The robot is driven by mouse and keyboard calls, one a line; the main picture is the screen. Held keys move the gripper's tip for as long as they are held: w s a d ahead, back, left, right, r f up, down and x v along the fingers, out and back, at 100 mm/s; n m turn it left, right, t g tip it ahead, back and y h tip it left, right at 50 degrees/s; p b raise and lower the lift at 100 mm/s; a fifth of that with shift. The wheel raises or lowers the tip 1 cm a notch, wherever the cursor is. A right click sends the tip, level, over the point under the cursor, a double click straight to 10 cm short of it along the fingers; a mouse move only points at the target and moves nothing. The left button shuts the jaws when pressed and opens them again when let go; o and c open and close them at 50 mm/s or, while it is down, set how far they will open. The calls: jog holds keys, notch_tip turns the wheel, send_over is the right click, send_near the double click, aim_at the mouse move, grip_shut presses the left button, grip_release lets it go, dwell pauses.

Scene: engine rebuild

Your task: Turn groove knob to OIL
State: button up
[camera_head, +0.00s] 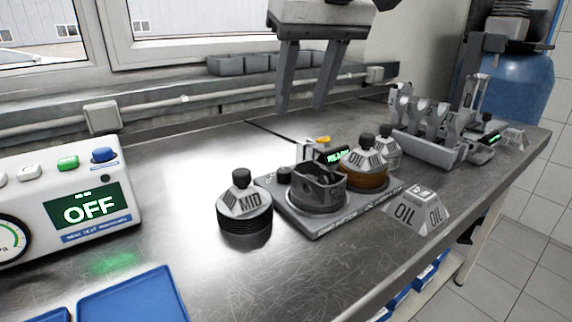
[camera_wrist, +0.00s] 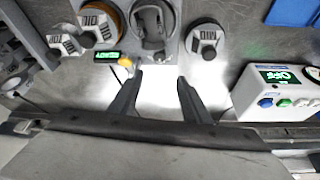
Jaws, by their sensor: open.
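A grey base tray (camera_head: 322,228) carries a dark piston (camera_head: 318,187), a green-lit READY display (camera_head: 338,156) and a small yellow-topped part (camera_head: 323,140). The yellow part also shows beside the display in the wrist view (camera_wrist: 125,61); I cannot tell whether it is the groove knob, nor its setting. An amber holder with a black-knobbed OIL cap (camera_head: 363,160) stands at the tray's far right. A grey OIL sign block (camera_head: 412,213) stands in front. My gripper (camera_head: 301,108) is open and empty, above and behind the tray. Its fingers (camera_wrist: 160,77) touch nothing.
A MID-labelled holder with black rings (camera_head: 243,205) stands left of the tray. A white box reading OFF (camera_head: 88,208) and blue trays (camera_head: 133,296) are at left. A rod rack (camera_head: 432,150) is at right. The bench between OFF box and MID is clear.

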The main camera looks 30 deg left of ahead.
aim_at(285, 170)
jog(key=x, duration=1.6)
jog(key=shift+w+f, duration=0.1)
jog(key=shift+f, duration=0.3)
jog(key=c, duration=1)
